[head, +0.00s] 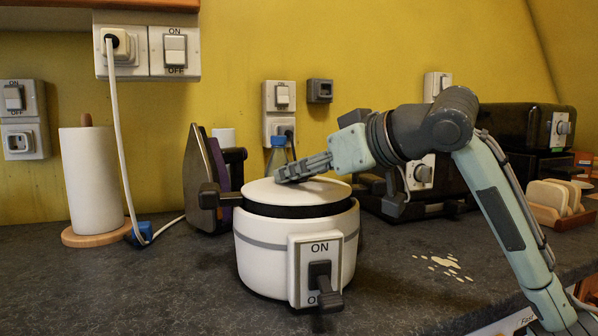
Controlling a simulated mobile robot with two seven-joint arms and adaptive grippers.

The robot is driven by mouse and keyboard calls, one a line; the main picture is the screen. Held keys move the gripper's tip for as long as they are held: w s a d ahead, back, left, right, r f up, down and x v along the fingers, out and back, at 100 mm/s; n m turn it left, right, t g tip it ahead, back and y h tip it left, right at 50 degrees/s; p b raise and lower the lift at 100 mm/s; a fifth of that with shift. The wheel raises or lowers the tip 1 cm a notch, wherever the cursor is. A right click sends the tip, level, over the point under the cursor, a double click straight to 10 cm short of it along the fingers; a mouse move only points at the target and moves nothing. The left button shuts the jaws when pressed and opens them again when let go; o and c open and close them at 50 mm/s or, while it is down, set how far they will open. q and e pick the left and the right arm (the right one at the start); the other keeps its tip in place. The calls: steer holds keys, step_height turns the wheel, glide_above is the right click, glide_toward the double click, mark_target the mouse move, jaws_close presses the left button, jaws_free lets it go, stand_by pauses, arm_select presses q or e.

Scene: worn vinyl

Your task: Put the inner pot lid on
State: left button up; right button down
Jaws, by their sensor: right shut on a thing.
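The cooker (260,261) is a round white pot with a grey band and an ON/OFF switch (319,270) on its front. It stands on the dark worktop. A dark inner pot rim (292,211) shows above its white wall. The pale round lid (318,192) lies roughly level over the dark rim. I cannot tell whether it is fully seated. My right gripper (284,174) reaches in from the right and is shut at the top of the lid. Its fingers hide the part they hold. My left gripper is out of view.
An iron (200,180) stands behind the cooker's left side. A paper towel roll (91,180) and a hanging white cord (118,140) are further left. Dark appliances (510,128) and a bread rack (560,205) stand right. Pale crumbs (443,264) lie on otherwise clear worktop at front right.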

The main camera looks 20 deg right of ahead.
steer(key=c, duration=1.1)
jaws_free()
steer(key=shift+c, duration=0.2)
steer(key=v, duration=1.2)
steer(key=shift+r, duration=0.1)
